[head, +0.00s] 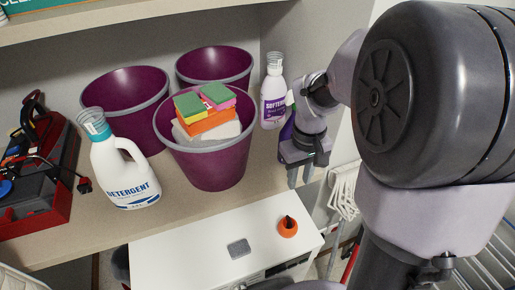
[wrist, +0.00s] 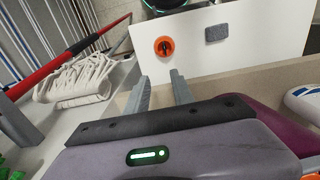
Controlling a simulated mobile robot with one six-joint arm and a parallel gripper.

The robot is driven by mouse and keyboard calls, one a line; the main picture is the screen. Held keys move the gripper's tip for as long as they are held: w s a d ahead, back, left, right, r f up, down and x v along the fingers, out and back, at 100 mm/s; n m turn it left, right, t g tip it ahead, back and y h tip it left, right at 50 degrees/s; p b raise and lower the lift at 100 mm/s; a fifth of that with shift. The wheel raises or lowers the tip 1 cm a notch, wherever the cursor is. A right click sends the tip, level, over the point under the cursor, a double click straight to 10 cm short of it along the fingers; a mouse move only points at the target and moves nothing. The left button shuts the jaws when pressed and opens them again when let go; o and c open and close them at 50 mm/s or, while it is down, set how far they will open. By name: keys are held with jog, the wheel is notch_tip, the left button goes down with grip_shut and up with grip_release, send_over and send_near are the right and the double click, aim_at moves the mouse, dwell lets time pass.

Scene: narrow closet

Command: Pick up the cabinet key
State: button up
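No plainly key-shaped object shows in either view. A small round orange item (head: 288,227) with a dark piece at its centre lies on a white top surface (head: 200,245); I cannot tell whether it is the cabinet key. It also shows in the wrist view (wrist: 157,47), beyond my fingertips. My gripper (head: 299,178) points down near the shelf's right front edge, above and behind the orange item in the head view. In the wrist view my gripper's two fingers (wrist: 158,80) stand apart with nothing between them.
A grey rectangular pad (head: 238,248) lies left of the orange item. The shelf holds purple buckets (head: 205,165), sponges (head: 208,110), a detergent jug (head: 122,170), a softener bottle (head: 273,95) and a red toolbox (head: 40,205). A white mop (wrist: 85,80) and red pole (wrist: 75,50) stand close by.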

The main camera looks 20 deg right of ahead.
notch_tip(320, 180, down, 3)
jog(key=s+a+b, duration=0.1)
jog(key=s+b, duration=0.1)
jog(key=b, duration=0.3)
send_over(289, 218)
notch_tip(289, 218, down, 9)
notch_tip(289, 218, down, 5)
jog(key=b, duration=0.3)
jog(key=shift+s+f, duration=0.15)
jog(key=shift+f, duration=0.05)
jog(key=shift+d+r, duration=0.1)
grip_shut()
